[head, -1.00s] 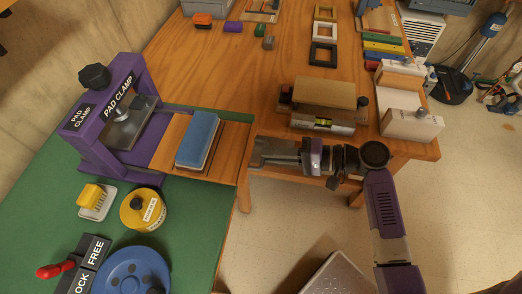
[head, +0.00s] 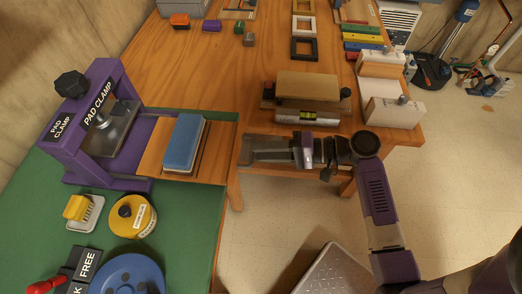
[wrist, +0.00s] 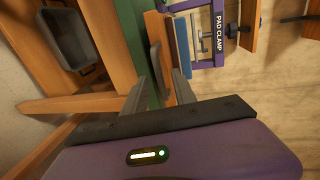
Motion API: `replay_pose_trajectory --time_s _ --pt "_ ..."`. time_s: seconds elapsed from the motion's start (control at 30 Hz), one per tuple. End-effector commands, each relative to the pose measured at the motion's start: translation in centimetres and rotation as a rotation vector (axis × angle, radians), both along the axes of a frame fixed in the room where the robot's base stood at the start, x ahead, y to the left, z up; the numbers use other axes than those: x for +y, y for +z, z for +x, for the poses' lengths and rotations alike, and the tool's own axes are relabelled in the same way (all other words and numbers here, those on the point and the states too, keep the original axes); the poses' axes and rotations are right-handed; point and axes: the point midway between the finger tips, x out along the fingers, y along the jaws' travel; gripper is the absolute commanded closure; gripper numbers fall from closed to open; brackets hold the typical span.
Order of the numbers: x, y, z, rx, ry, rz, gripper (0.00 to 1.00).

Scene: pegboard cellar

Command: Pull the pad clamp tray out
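The pad clamp (head: 62,140) is a purple frame with a black knob, standing at the left on the green mat. Its wooden tray (head: 222,150) sticks out to the right, with a blue pad (head: 183,143) lying on it. My gripper (head: 243,150) is at the tray's right end, pointing left towards it; its tips are hard to make out there. In the wrist view my gripper's two fingers (wrist: 159,80) stand apart, with a dark grey handle (wrist: 155,58) on the tray front in line with the gap. I see no clear contact. The clamp also shows in the wrist view (wrist: 219,35).
A yellow round tin (head: 133,216), a yellow-topped brush (head: 83,210) and a blue disc (head: 128,278) lie in front of the clamp. A wooden block with a level (head: 307,90) stands behind my arm. Open floor (head: 260,225) lies in front of the table.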

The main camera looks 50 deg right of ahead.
Motion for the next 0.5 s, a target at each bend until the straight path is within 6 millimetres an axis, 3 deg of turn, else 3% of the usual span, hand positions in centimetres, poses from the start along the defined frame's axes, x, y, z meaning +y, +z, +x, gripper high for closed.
replay_pose_trajectory --time_s 0.3,0.5 --pt "-3.0 1.0 -4.0 -0.001 -0.004 -0.001 0.67" --pt "-3.9 1.4 -5.3 0.001 -0.002 -0.001 0.67"
